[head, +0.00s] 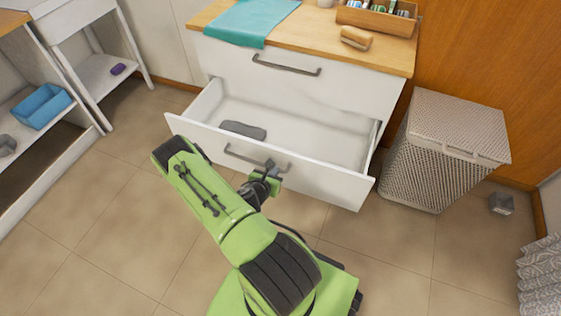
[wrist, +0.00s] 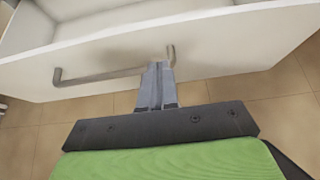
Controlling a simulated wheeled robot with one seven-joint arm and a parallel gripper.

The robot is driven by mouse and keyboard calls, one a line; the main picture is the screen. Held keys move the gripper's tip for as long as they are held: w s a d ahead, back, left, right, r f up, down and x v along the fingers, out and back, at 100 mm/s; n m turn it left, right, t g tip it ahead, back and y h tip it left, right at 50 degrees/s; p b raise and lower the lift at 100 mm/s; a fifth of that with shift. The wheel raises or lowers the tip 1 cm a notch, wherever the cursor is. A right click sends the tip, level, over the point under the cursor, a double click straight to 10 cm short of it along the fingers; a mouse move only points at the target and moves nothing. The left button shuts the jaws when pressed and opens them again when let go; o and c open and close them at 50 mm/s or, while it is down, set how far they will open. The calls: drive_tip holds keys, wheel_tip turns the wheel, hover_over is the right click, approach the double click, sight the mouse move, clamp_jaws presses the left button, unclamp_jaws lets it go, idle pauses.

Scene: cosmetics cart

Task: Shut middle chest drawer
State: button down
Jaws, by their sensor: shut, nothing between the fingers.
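The white chest (head: 345,90) stands against the back wall. Its middle drawer (head: 325,188) is pulled well out, and a dark grey item (head: 243,130) lies inside at the left. The drawer's bar handle (head: 232,152) is on its front; it also shows in the wrist view (wrist: 95,77). My gripper (head: 270,165) is at the drawer front, near the right end of the handle. In the wrist view its fingers (wrist: 158,68) are together and empty, just beside the handle's right end. Whether they touch the front cannot be told.
A woven hamper (head: 440,165) stands right of the chest, near the open drawer. A small grey object (head: 501,204) is on the floor beyond it. White shelves with a blue bin (head: 42,106) are at the left.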

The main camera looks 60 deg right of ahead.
sight(286, 154)
drive_tip(key=x, duration=0.2)
drive_tip(key=r+b+x, duration=0.1)
drive_tip(key=x, duration=0.2)
drive_tip(key=b+x, duration=0.1)
drive_tip(key=x, duration=0.2)
drive_tip(key=shift+d+r, duration=0.2)
drive_tip(key=shift+d, duration=0.15)
drive_tip(key=shift+w+d, duration=0.1)
drive_tip(key=shift+d, duration=0.3)
